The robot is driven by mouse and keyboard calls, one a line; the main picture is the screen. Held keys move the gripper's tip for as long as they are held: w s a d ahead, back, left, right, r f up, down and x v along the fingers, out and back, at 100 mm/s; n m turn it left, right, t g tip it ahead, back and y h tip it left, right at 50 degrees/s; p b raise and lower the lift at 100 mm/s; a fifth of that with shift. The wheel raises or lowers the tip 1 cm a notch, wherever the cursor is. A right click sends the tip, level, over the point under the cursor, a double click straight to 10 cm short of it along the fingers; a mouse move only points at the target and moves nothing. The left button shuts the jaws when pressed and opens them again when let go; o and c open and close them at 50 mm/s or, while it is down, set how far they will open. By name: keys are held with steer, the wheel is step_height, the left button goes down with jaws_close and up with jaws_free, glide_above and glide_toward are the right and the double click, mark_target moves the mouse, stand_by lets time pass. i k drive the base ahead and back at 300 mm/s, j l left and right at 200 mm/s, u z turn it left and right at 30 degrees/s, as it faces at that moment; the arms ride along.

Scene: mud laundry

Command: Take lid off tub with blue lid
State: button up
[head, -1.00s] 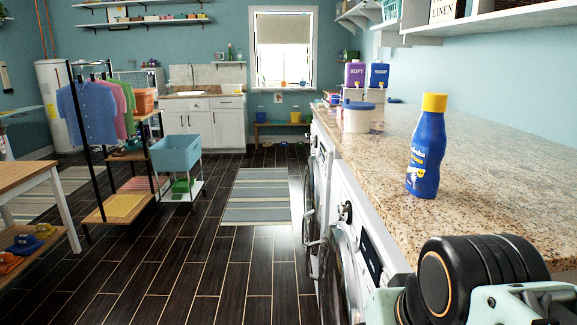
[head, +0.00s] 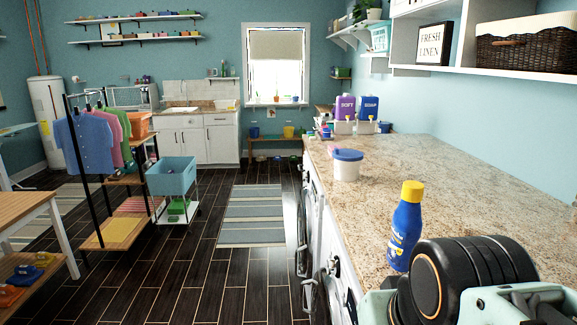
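A white tub (head: 346,171) with a blue lid (head: 348,155) stands upright on the granite counter (head: 440,190), near its left edge and beyond a blue bottle. The lid sits on top of the tub. Part of my arm shows at the bottom right of the head view, close to the near end of the counter. My gripper's fingers are not visible, and nothing of mine touches the tub.
A blue bottle with a yellow cap (head: 405,228) stands on the counter between my arm and the tub. Purple and blue dispensers (head: 357,110) stand further back. Shelves with a wicker basket (head: 530,50) hang above right. The counter around the tub is mostly clear.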

mark_target(345, 154)
steer(key=u, duration=0.3)
steer(key=i+j+u, duration=0.1)
steer(key=j, duration=0.25)
steer(key=i+j, duration=0.2)
steer(key=j, duration=0.15)
steer(key=i+j+u, duration=0.15)
steer(key=j, duration=0.2)
steer(key=i+j, duration=0.15)
steer(key=j, duration=0.2)
steer(key=i+j, duration=0.25)
steer(key=i, duration=0.2)
steer(key=i+j, duration=0.2)
steer(key=i, duration=0.3)
steer(key=i+z, duration=0.35)
steer(key=i, duration=0.15)
steer(key=i+z, duration=0.4)
steer(key=i, duration=0.15)
steer(key=i+z, duration=0.2)
steer(key=z, duration=0.15)
steer(key=i+z, duration=0.45)
steer(key=z, duration=0.25)
steer(key=i+j+z, duration=0.1)
steer(key=z, duration=0.3)
steer(key=i+j+z, duration=0.1)
steer(key=z, duration=0.25)
steer(key=j+z, duration=0.4)
steer(key=i+l, duration=0.05)
steer(key=l, duration=0.05)
